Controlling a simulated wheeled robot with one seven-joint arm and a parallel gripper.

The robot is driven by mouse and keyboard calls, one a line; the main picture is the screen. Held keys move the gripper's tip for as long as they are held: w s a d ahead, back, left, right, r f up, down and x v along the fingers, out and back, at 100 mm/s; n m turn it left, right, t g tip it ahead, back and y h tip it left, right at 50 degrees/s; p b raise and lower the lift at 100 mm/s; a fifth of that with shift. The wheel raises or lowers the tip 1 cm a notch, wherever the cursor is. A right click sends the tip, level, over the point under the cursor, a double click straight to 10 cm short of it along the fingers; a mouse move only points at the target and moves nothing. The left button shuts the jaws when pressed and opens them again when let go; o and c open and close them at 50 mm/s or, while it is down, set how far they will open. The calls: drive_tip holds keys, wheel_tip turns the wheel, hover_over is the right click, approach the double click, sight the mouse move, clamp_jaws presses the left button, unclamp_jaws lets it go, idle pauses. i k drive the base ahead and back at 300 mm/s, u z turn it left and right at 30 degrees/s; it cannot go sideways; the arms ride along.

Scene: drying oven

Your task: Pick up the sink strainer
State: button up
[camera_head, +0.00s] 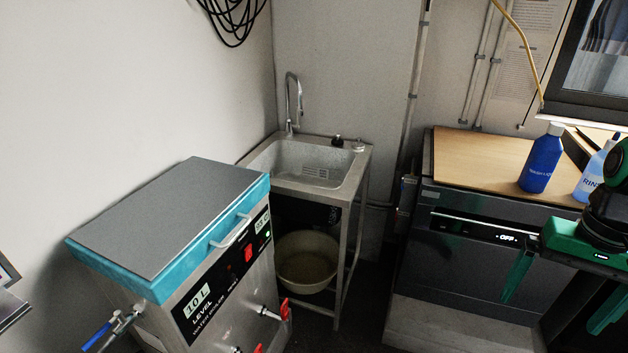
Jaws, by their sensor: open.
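A steel sink (254,158) on a metal frame stands in the back corner. A small black object (337,141) and a small silver object (359,145) sit on its back right rim. I cannot tell for sure which of them is the sink strainer. A slotted grid pattern (315,172) shows inside the basin, and part of the basin floor is hidden. My gripper (551,315), with green fingers, is at the right edge. Its fingers are spread apart with nothing seen between them, in front of the dark appliance and well away from the sink.
A steel water boiler (166,213) with a grey-topped blue lid stands before the sink. A basin (308,262) sits under the sink. A dark appliance (460,275) bears a wooden top (470,150) with a blue bottle (541,160) and a rinse bottle (590,178). Dark floor lies between.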

sight(358, 145)
drive_tip(key=u, duration=0.3)
drive_tip(key=i, duration=1.35)
drive_tip(key=z, duration=0.45)
